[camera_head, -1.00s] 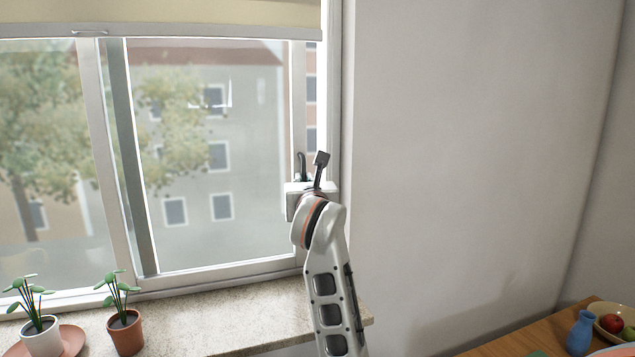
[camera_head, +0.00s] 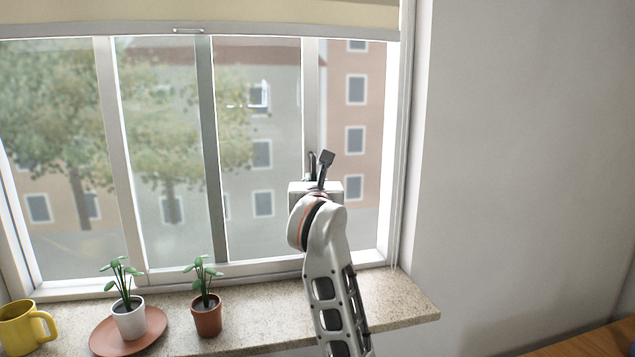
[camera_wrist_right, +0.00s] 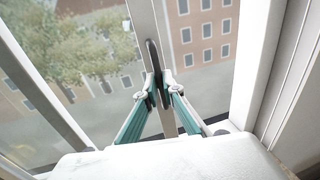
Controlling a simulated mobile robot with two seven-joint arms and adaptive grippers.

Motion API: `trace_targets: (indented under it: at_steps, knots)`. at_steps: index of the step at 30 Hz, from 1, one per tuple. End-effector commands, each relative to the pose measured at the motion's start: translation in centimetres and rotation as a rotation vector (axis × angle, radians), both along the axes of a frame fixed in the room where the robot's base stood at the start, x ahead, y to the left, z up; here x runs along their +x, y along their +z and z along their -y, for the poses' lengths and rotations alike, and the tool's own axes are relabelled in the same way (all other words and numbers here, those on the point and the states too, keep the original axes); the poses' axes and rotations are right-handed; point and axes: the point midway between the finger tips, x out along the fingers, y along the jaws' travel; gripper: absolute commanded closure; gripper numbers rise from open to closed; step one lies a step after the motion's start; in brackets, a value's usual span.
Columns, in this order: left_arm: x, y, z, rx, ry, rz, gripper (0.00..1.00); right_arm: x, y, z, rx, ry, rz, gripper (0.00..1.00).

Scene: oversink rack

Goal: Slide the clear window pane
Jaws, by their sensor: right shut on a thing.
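The clear window pane (camera_head: 265,120) is a sliding sash in a white frame. It spans from a white upright at left (camera_head: 118,150) to an upright at right (camera_head: 312,100) that bears a dark handle (camera_head: 309,166). A grey upright (camera_head: 212,150) shows through the pane. My right gripper (camera_head: 313,172) is at the handle; its own body hides much of the grip. In the right wrist view its teal fingers (camera_wrist_right: 158,93) are shut on the dark handle (camera_wrist_right: 152,62). A gap lies between the pane's right upright and the frame's right side. My left gripper is out of view.
A stone sill (camera_head: 260,325) runs below the window. It holds a white potted plant (camera_head: 130,318) on a terracotta saucer (camera_head: 153,331), a terracotta potted plant (camera_head: 207,316) and a yellow mug (camera_head: 22,328). A blind (camera_head: 190,14) hangs above. A plain wall (camera_head: 520,150) is at right.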

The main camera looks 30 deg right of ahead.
Motion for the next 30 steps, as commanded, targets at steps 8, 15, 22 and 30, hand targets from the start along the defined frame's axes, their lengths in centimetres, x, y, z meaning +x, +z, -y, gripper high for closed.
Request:
trace_targets:
  at_steps: [8,15,22,30]
  knots:
    - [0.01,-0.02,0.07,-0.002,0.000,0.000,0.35,0.08,-0.15,-0.30,0.001,0.002,-0.003,1.00]
    - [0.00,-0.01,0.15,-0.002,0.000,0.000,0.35,0.08,-0.16,-0.28,0.001,0.001,-0.003,1.00]
    - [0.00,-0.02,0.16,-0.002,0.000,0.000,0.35,0.06,-0.09,-0.23,0.001,0.000,-0.002,0.75]
    - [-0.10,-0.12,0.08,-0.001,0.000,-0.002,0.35,-0.42,-0.05,-0.43,0.000,0.000,0.000,0.75]
